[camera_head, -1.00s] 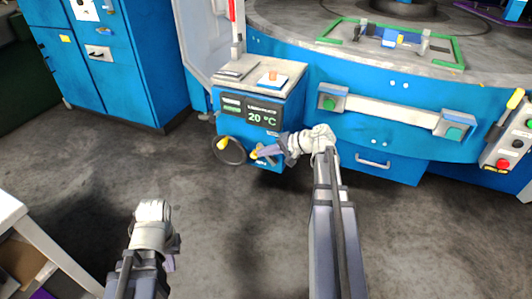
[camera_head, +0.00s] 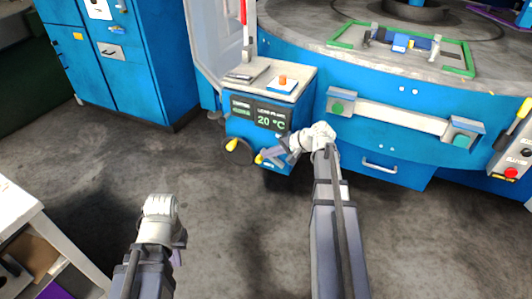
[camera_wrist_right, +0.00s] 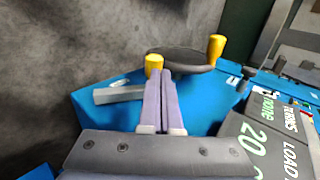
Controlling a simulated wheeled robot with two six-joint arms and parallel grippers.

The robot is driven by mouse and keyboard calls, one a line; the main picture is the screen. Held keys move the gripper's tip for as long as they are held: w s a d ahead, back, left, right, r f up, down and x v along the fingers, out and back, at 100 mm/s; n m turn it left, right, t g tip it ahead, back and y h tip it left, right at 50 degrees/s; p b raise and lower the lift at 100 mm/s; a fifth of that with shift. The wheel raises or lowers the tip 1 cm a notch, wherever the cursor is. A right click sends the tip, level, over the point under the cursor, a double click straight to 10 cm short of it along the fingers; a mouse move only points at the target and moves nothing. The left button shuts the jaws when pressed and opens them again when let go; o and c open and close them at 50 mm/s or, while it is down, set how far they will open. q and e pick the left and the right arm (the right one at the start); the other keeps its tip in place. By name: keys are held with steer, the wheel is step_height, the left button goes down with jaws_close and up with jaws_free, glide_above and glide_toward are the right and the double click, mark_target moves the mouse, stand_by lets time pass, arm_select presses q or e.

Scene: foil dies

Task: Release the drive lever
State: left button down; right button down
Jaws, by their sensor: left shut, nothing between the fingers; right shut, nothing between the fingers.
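The drive lever appears to be the small yellow-tipped lever (camera_head: 259,158) low on the front of the blue control cabinet (camera_head: 237,128). In the right wrist view its yellow knob (camera_wrist_right: 153,63) lies just beyond my right fingertips. My right gripper (camera_head: 269,154) is shut and empty, right beside the knob. Its closed fingers (camera_wrist_right: 161,78) overlap the knob's lower edge in the right wrist view; I cannot tell whether they touch. My left gripper (camera_head: 178,246) is shut and empty over the floor at lower left, its fingers mostly hidden.
A blue machine (camera_head: 385,145) with a drawer stands right, a white table (camera_head: 50,240) lower left. The floor between is clear.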

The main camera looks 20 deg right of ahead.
steer(key=p+v, duration=0.3)
steer(key=v, duration=0.3)
steer(key=shift+s+r, duration=0.1)
steer(key=s+a+r+n+g+h+p, duration=0.1)
steer(key=s+a+r+n+g+p, duration=0.2)
steer(key=a, duration=0.5)
steer(key=s+a+r+n+g+h+p, duration=0.1)
steer(key=s+a+n+g+p, duration=0.2)
steer(key=a+p, duration=0.4)
steer(key=s+a+r+n+g+h+p, duration=0.1)
steer(key=s+a+r+n+p, duration=0.2)
steer(key=a, duration=0.5)
steer(key=s+a+r+n+h+p, duration=0.4)
steer(key=s+a+h+p, duration=0.1)
steer(key=s, duration=0.3)
steer(key=shift+s+a+n+g+p, duration=0.3)
steer(key=shift+a+g+p, duration=0.15)
steer(key=shift+p, duration=0.15)
steer(key=shift+r, duration=0.1)
